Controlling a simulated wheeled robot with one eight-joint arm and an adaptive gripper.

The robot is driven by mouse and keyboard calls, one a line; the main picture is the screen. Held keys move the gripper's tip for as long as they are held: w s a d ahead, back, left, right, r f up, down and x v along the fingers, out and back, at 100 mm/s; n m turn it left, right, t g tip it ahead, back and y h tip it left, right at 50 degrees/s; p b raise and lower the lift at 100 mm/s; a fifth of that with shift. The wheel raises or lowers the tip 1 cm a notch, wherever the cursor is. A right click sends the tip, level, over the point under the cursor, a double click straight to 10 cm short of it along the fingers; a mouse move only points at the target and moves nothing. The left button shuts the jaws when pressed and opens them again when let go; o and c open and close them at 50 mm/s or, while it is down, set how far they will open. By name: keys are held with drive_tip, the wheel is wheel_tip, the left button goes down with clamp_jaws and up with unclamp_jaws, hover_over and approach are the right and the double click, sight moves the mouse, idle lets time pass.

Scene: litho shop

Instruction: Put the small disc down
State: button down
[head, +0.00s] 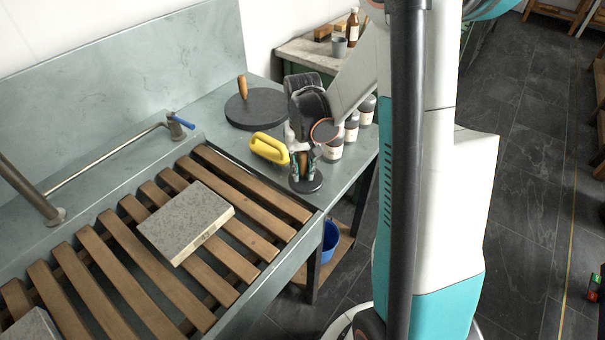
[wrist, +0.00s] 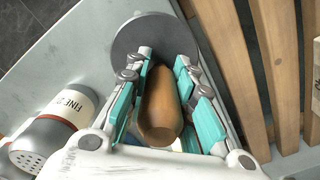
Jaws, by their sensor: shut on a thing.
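The small disc (head: 306,184) is a dark round plate with an upright wooden handle, near the front edge of the grey counter (head: 215,130). My gripper (head: 302,165) is above it, with its fingers shut around the handle. In the wrist view the grey disc (wrist: 140,40) lies beyond the fingertips, and the brown handle (wrist: 160,108) sits between the teal finger pads of my gripper (wrist: 163,85). Part of the disc is hidden by the fingers and handle. I cannot tell whether its underside touches the counter.
A larger dark disc (head: 240,112) with a wooden handle stands behind. Wooden slats (head: 130,262) bear a grey stone block (head: 185,220). A labelled shaker bottle (wrist: 55,130) shows in the wrist view.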

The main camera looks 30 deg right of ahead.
sight(303, 152)
drive_tip(key=shift+f, duration=0.65)
drive_tip(key=shift+f, duration=0.2)
drive_tip(key=c, duration=1.4)
unclamp_jaws()
drive_tip(key=shift+r, duration=0.1)
wheel_tip(303, 152, up, 12)
drive_tip(key=p, duration=0.4)
drive_tip(key=shift+r, duration=0.1)
